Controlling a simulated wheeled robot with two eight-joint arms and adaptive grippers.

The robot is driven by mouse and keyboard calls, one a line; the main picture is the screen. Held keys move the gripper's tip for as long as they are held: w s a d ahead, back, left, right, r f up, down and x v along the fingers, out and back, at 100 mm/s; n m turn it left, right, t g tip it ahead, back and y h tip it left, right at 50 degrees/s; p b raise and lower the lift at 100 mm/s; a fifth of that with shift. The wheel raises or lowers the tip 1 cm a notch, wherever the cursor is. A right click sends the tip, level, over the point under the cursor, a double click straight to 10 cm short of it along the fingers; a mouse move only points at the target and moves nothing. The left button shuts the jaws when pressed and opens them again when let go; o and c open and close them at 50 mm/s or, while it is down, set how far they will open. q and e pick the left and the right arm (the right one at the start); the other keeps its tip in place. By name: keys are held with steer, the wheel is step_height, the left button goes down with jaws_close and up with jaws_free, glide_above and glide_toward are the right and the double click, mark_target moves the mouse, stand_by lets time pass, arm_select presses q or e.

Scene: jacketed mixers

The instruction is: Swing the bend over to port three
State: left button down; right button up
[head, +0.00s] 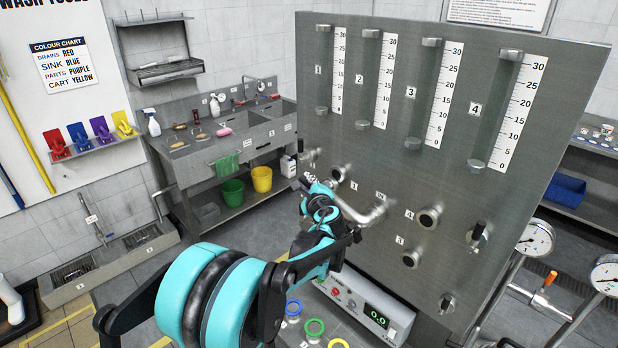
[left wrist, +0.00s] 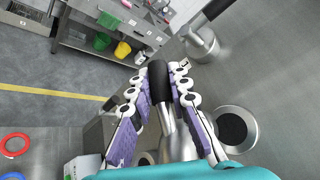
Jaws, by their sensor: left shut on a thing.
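The bend (head: 358,213) is a bright metal pipe on the front of the grey steel panel. One end meets the panel near the IN label; the other reaches left to my left gripper (head: 318,192). In the left wrist view my left gripper (left wrist: 160,90) is shut around the bend's black handle (left wrist: 158,80), with the metal pipe (left wrist: 177,138) below it. Port three (head: 411,258) is a round, dark-mouthed stub low on the panel, right of and below the bend. My arm hides part of the panel, and I cannot tell whether the bend's free end touches a port.
Port four (head: 430,217) and port one (head: 338,174) stick out of the panel. Black-handled valves (head: 478,235) stand to the right. A box with a green display (head: 365,308) sits below. A sink bench (head: 225,140) stands behind at the left.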

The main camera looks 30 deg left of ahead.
arm_select(q)
steer(key=s+d+f+n+g+h+b, duration=0.2)
steer(key=d+f+n+g+h+b, duration=0.3)
steer(key=f, duration=0.7)
steer(key=s+d+f+g+h+b, duration=0.1)
steer(key=s+d+f+h+b, duration=0.15)
steer(key=d+f+h, duration=0.7)
steer(key=s+d+f+n+g+h+b, duration=0.1)
steer(key=s+d+f+h+b, duration=0.1)
steer(key=d, duration=0.3)
steer(key=s+d+f+n+g+h+b, duration=0.1)
steer(key=s+d+f+h+b, duration=0.1)
steer(key=d, duration=0.2)
steer(key=s+d+r+n+h+b, duration=0.3)
steer(key=d+r+h, duration=0.4)
steer(key=d, duration=0.5)
steer(key=shift+s+r+g, duration=0.4)
steer(key=shift+s+r, duration=0.05)
steer(key=shift+r, duration=0.7)
steer(key=shift+d, duration=0.1)
